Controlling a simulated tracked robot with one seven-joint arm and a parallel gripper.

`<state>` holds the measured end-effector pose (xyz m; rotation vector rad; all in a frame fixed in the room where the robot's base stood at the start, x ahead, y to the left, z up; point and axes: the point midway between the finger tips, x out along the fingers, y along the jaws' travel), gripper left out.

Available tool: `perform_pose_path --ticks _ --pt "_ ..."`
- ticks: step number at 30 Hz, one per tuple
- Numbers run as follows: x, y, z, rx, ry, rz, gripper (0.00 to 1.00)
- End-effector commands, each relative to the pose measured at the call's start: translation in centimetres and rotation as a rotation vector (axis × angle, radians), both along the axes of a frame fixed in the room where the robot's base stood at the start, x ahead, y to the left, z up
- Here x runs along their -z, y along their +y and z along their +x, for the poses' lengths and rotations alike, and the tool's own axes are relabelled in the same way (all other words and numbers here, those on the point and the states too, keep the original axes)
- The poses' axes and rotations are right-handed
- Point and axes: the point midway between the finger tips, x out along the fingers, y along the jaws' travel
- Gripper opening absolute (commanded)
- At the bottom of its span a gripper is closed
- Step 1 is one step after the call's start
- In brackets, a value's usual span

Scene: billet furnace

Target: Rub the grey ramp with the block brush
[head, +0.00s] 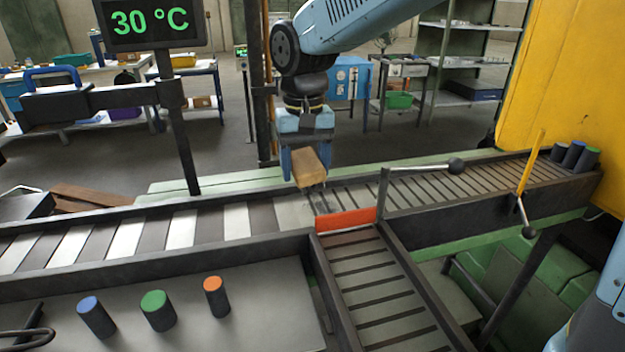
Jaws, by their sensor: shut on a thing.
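My gripper (305,160) is in the head view, pointing down over the middle of the roller line, shut on the block brush. The block brush (309,170) has a tan wooden block and dark bristles at its lower end; it hangs tilted between the blue fingers. The grey ramp (292,212) is a smooth light grey plate in the line, left of the orange bar. The bristles are right over or at the ramp's right part; I cannot tell whether they touch it.
An orange bar (345,219) stands just right of the brush, by a side chute (375,285). A post with a ball-ended rod (420,168) and a yellow lever (530,165) stand farther right. Blue (96,317), green (158,311) and orange-topped (216,297) cylinders stand on the front tray.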

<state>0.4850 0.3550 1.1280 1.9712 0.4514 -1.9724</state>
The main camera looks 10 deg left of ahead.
Motion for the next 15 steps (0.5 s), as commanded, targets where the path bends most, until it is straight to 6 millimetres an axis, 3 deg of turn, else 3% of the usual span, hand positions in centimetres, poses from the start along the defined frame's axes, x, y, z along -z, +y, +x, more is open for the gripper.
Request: perform_pose_path --ticks 5,15 --pt "-0.2 -0.3 0.4 0.004 0.005 0.006 0.17" --pt "-2.3 -3.9 5.0 0.008 0.065 0.114 0.17"
